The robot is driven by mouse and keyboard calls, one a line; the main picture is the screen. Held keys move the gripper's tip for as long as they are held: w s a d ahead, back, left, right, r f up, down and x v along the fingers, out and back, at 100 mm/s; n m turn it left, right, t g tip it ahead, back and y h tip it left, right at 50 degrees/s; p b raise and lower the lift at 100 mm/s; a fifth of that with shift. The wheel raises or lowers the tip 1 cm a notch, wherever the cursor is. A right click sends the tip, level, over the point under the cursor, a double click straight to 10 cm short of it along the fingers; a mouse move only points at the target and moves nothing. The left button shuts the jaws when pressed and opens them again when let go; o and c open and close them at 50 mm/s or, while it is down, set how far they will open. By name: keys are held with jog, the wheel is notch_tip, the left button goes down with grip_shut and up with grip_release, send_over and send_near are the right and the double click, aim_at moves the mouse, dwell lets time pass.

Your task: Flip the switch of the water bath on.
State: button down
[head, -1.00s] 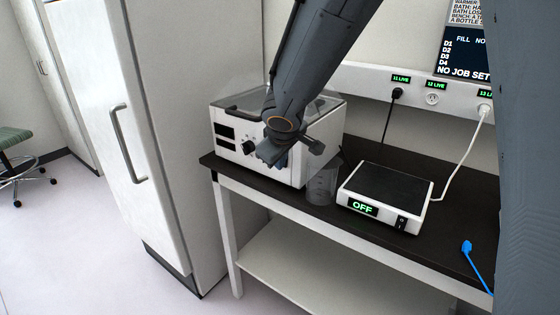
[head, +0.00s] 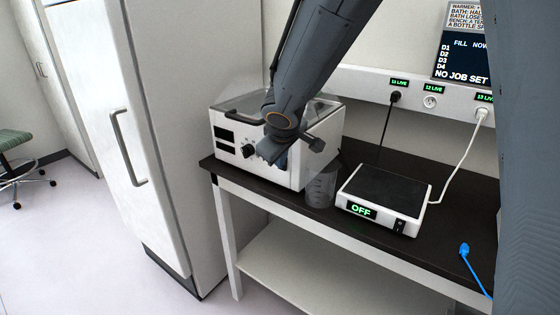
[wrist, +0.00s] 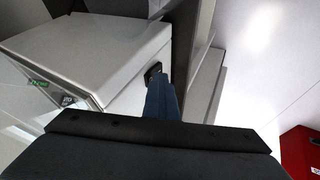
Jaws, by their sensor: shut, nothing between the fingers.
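The water bath (head: 319,160) is a white box with a clear lid and black handle, at the back left of the bench. Its small front displays (head: 223,134) are dark, and a black knob (head: 248,151) shows beside my gripper. My gripper (head: 268,158) is shut and empty in front of the bath's right front part, hiding some of it. In the wrist view, my blue-grey fingers (wrist: 160,90) point at a small dark part (wrist: 152,72) on a white box face. It may be the switch; its position and any contact are unclear.
A clear beaker (head: 320,188) stands right of the bath, close to a white hot plate (head: 385,195) whose display reads OFF. A blue item (head: 465,250) lies at the bench's right. A tall white cabinet (head: 150,130) stands left. A socket rail (head: 365,85) runs behind.

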jog(key=s+a+r+b, duration=0.1)
jog(key=s+a+r, duration=0.1)
jog(key=s+r, duration=0.6)
jog(key=shift+s+a+r, duration=0.25)
jog(key=shift+s+r, duration=0.05)
jog(key=shift+s, duration=0.15)
jog(key=shift+b, duration=0.3)
jog(key=w+d+x, duration=0.1)
jog(key=d+x, duration=0.1)
jog(key=x, duration=1.1)
jog(key=shift+d+r, duration=0.15)
jog(key=shift+r, duration=0.1)
dwell(0.4)
